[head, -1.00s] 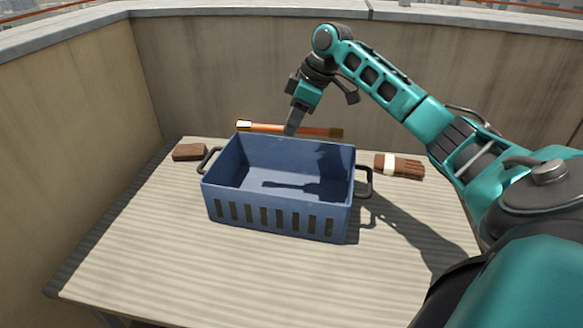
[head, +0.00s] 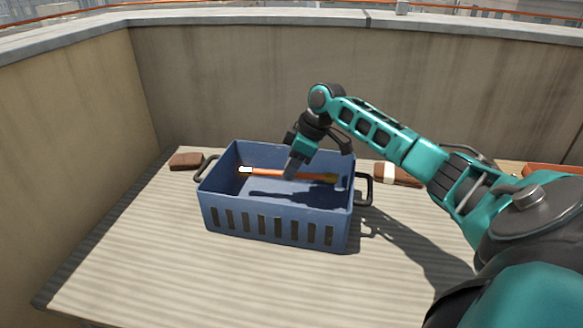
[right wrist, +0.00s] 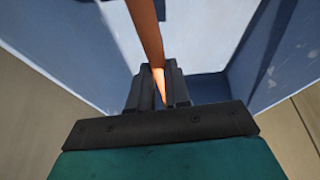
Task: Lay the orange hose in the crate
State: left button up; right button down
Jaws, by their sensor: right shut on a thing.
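The orange hose (head: 315,176) is a straight length with a pale fitting at its left end and a brass-coloured one at its right. It is inside the blue crate (head: 265,226), below the rim. My right gripper (head: 290,172) reaches down into the crate and is shut on the hose near its middle. In the right wrist view the hose (right wrist: 148,35) runs between the fingers (right wrist: 158,88), with the crate's walls (right wrist: 275,50) on both sides. I cannot tell whether the hose touches the crate floor. My left gripper is not in view.
A brown block (head: 186,161) lies on the table (head: 120,255) left of the crate. A brown bundle with a pale band (head: 392,174) lies to the right, partly behind my arm. The crate has dark side handles. The table's front is clear.

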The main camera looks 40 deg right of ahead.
jog(key=shift+f, duration=0.25)
jog(key=shift+f, duration=0.35)
jog(key=c, duration=1.4)
grip_release()
jog(key=shift+o, duration=0.2)
jog(key=shift+r, duration=0.2)
jog(key=p+v, duration=0.2)
jog(key=v, duration=1.1)
jog(key=shift+w, duration=0.2)
jog(key=shift+a, duration=0.1)
